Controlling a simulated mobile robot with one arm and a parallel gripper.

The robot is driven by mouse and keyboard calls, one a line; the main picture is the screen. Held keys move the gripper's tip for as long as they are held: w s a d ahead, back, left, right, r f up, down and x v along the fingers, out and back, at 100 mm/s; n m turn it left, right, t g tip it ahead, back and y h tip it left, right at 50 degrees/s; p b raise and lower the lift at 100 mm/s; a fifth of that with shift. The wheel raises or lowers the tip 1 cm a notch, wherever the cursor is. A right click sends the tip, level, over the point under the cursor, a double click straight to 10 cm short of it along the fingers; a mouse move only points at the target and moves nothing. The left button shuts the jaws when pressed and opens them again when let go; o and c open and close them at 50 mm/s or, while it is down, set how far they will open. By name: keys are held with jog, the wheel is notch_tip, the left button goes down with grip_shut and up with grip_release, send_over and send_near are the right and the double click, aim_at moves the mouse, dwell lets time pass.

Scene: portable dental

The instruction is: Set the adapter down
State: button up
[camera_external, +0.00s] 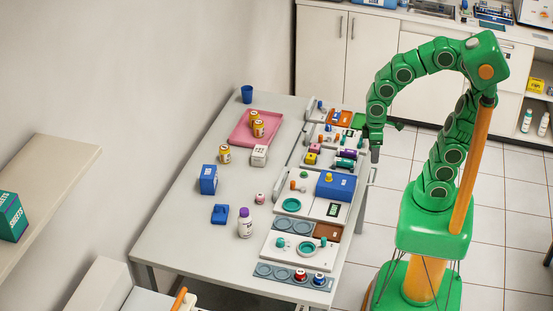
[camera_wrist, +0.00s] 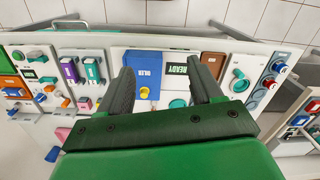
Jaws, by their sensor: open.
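My gripper (camera_external: 376,152) hangs over the right edge of the long table, beside the row of dental modules. In the wrist view my gripper (camera_wrist: 160,64) is open, its two dark fingers wide apart with nothing held between them. Beyond and between the fingers show a blue box (camera_wrist: 143,72) with a yellow knob and a READY display (camera_wrist: 181,69). Several small orange and teal fittings (camera_wrist: 41,97) stand on the panels, and I cannot tell which one, if any, is the adapter. The fingers hide part of the panels.
The table (camera_external: 175,225) carries a pink tray (camera_external: 241,139) with yellow bottles, a blue box (camera_external: 208,179), a white bottle with a purple cap (camera_external: 245,224) and a blue cup (camera_external: 247,94). Metal rails edge the modules. The table's left front is clear.

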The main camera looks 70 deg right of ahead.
jog(key=w+a+f+n, duration=0.3)
jog(key=w+a, duration=0.4)
jog(key=a, duration=0.1)
jog(key=n+t+y, duration=0.3)
jog(key=n+y, duration=0.1)
jog(key=n, duration=0.3)
send_near(301, 271)
jog(key=f, duration=0.1)
jog(key=shift+x, duration=4.1)
jog(key=shift+r, duration=0.1)
jog(key=shift+w, duration=0.1)
grip_shut()
